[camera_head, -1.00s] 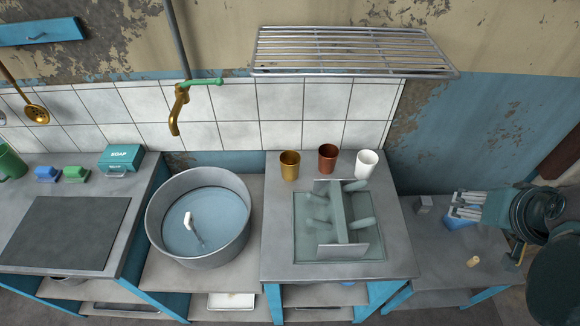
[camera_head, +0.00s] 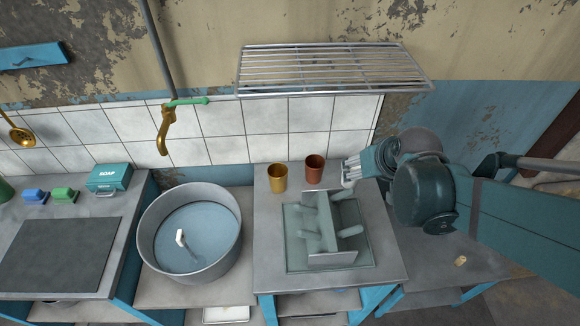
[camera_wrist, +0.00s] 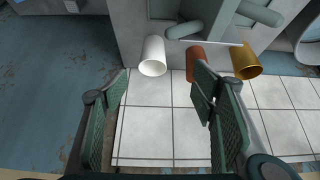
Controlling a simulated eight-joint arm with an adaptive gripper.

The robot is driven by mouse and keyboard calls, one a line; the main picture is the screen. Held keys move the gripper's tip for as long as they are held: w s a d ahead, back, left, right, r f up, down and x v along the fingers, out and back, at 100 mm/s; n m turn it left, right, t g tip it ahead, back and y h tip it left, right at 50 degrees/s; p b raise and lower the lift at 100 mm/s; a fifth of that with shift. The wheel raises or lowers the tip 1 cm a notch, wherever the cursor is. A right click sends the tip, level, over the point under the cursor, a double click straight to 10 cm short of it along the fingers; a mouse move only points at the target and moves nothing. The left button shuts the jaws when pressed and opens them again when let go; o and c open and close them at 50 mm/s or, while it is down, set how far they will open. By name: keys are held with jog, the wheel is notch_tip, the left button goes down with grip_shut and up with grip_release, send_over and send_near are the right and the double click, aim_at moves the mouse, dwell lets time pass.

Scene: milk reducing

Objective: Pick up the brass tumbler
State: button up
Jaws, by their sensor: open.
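The brass tumbler (camera_head: 278,178) stands upright on the grey counter at the back, left of a copper tumbler (camera_head: 314,168). In the wrist view the brass tumbler (camera_wrist: 246,61) is at the upper right, outside my fingers. My gripper (camera_head: 352,168) is open and empty, to the right of both tumblers in the head view. In the wrist view my gripper (camera_wrist: 162,105) has its fingers spread, with a white tumbler (camera_wrist: 153,56) beyond the gap. The copper tumbler (camera_wrist: 195,62) is partly behind the right finger.
A dish rack (camera_head: 330,256) with pegs stands on the counter in front of the tumblers. A metal basin (camera_head: 148,240) of water is to the left, under a brass tap (camera_head: 165,135). A wire shelf (camera_head: 335,72) hangs above, and the tiled wall is close behind.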

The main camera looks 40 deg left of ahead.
jog(key=s+a+f+n+g+p, duration=0.1)
jog(key=s+a+f, duration=0.1)
jog(key=a, duration=0.4)
jog(key=s+a+f+n, duration=0.1)
jog(key=s+a+f, duration=0.1)
jog(key=a, duration=0.4)
jog(key=n+g+y+p, duration=0.1)
jog(key=n, duration=0.1)
send_over(282, 185)
jog(key=d, duration=0.1)
jog(key=f, duration=0.5)
jog(key=shift+s+f, duration=0.1)
jog(key=shift+s, duration=0.15)
jog(key=shift+x, duration=1.3)
jog(key=shift+b+x, duration=0.75)
jog(key=shift+x, duration=1.9)
jog(key=shift+s, duration=0.1)
jog(key=shift+c, duration=0.5)
jog(key=c, duration=1)
